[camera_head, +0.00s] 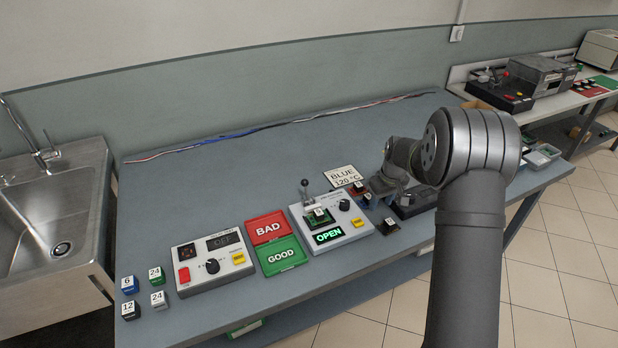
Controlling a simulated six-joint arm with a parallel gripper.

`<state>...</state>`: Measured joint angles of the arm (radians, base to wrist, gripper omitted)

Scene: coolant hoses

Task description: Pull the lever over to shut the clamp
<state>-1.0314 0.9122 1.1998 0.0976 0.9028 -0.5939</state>
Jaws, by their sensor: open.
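The lever (305,185) is a short upright stick with a dark round knob at the back left of a light grey clamp unit (350,233). The unit's green display (328,236) reads OPEN. A small green board with a white-topped block (319,214) sits in the middle of the unit. My gripper (376,191) is to the right of the unit, apart from the lever, low over the bench. It is open; its fingers are small and partly hidden by my wrist and nearby dark items.
A sign (344,176) reading BLUE 120 °C stands behind the unit. A red BAD tray (268,227) and green GOOD tray (282,257) lie to its left, then a grey control box (212,259) and several small blocks. The bench's back (260,160) is mostly clear.

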